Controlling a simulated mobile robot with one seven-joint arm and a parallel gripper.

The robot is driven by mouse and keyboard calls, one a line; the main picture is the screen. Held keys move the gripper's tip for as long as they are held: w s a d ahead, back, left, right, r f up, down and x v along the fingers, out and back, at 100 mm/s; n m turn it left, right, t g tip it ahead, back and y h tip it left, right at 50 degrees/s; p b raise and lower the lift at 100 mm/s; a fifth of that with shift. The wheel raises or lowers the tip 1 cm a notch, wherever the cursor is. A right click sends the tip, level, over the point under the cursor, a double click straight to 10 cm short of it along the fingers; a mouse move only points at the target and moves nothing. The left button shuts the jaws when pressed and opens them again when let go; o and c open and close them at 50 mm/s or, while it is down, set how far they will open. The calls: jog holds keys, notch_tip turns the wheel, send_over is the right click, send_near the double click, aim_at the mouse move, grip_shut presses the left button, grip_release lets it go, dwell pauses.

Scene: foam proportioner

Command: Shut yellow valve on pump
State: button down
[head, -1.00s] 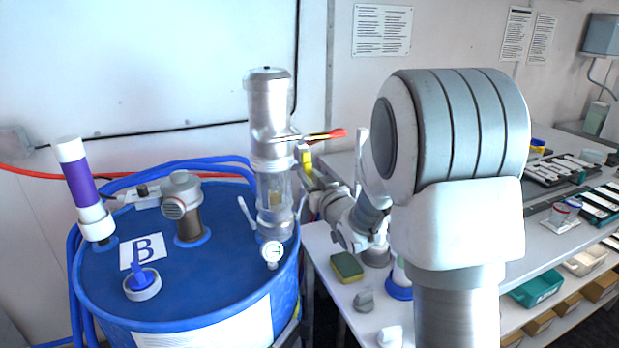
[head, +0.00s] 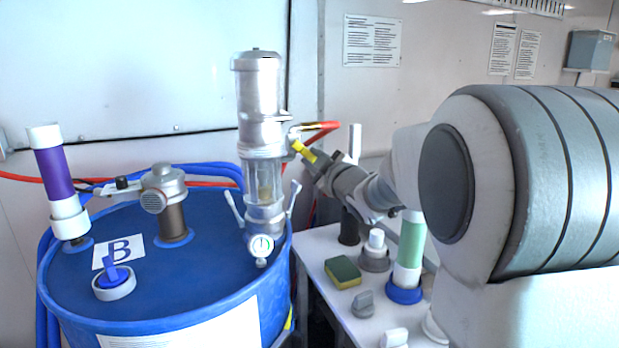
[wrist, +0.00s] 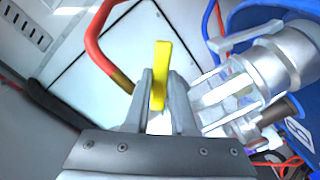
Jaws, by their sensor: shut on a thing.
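The pump (head: 262,130) is a tall silver cylinder with a clear lower section and a gauge, standing upright on the blue drum. The yellow valve handle (head: 304,151) sticks out at the pump's right side, near the red hose. In the wrist view the yellow handle (wrist: 161,75) stands between my fingers, with the pump body to its right. My gripper (head: 312,158) reaches in from the right and is shut on the handle. It also shows in the wrist view (wrist: 160,92). My fingers partly hide the handle's lower part.
The blue drum (head: 190,290) carries a purple-banded tube (head: 54,173), a grey fitting and a B label. A red hose (head: 318,127) leaves the pump behind my gripper. A white table (head: 325,285) at right holds a sponge (head: 342,271), a green tube and small parts.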

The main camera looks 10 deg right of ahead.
jog(key=shift+w+d+r+n+b, duration=0.15)
jog(key=shift+r+n+b, duration=0.3)
jog(key=shift+n+b, duration=0.75)
jog(key=shift+s+d+r+n+b, duration=0.15)
jog(key=shift+r+n+b, duration=0.35)
jog(key=shift+n, duration=1.15)
jog(key=shift+w+d+r+n+b, duration=0.1)
jog(key=shift+d+r+n+b, duration=0.2)
jog(key=shift+n+b, duration=0.95)
jog(key=shift+r+n, duration=0.15)
jog(key=shift+n, duration=0.15)
jog(key=c, duration=1)
grip_release()
jog(key=s+d+p, duration=0.1)
jog(key=s, duration=0.4)
jog(key=s+d+p, duration=0.1)
jog(key=s, duration=0.5)
jog(key=s+d+p, duration=0.1)
jog(key=s, duration=0.5)
jog(key=shift+d, duration=0.15)
